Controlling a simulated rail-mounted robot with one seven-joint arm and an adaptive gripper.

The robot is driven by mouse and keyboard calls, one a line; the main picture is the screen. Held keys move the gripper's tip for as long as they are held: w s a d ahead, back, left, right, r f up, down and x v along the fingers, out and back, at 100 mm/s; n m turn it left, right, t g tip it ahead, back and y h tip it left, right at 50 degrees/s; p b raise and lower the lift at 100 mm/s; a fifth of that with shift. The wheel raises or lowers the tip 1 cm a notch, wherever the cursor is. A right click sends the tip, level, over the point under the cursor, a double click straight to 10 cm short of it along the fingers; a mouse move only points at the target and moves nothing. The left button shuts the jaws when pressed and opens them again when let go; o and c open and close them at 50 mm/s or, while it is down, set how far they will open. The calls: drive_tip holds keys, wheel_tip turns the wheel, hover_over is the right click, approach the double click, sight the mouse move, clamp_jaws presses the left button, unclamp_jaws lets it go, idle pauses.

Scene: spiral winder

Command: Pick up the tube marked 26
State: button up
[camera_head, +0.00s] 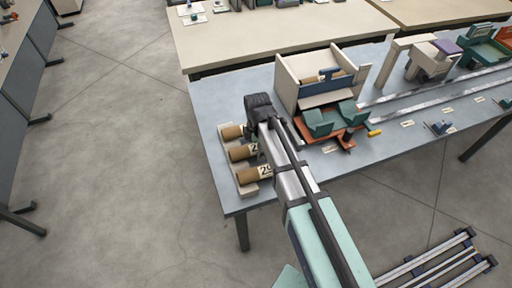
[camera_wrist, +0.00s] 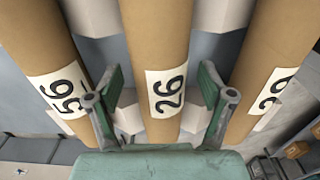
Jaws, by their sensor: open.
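The brown cardboard tube marked 26 (camera_wrist: 157,45) runs up the middle of the wrist view, its white label facing the camera. My gripper (camera_wrist: 160,88) is open, with one green finger on each side of this tube; I cannot tell whether they touch it. In the head view, three tubes lie side by side in a pale rack (camera_head: 226,140) at the table's left end. My arm's dark wrist (camera_head: 259,107) is above the rack and hides the tubes' right ends; the fingers are hidden there.
Neighbouring tubes lie close on both sides: one with a label that looks like 56 (camera_wrist: 52,45) and one marked 29 (camera_wrist: 275,50). A beige box-like station (camera_head: 300,85) with green and orange parts (camera_head: 335,118) stands right of the rack.

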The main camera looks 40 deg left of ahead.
drive_tip(key=shift+c, duration=0.4)
drive_tip(key=c, duration=1.2)
drive_tip(key=shift+r, duration=0.1)
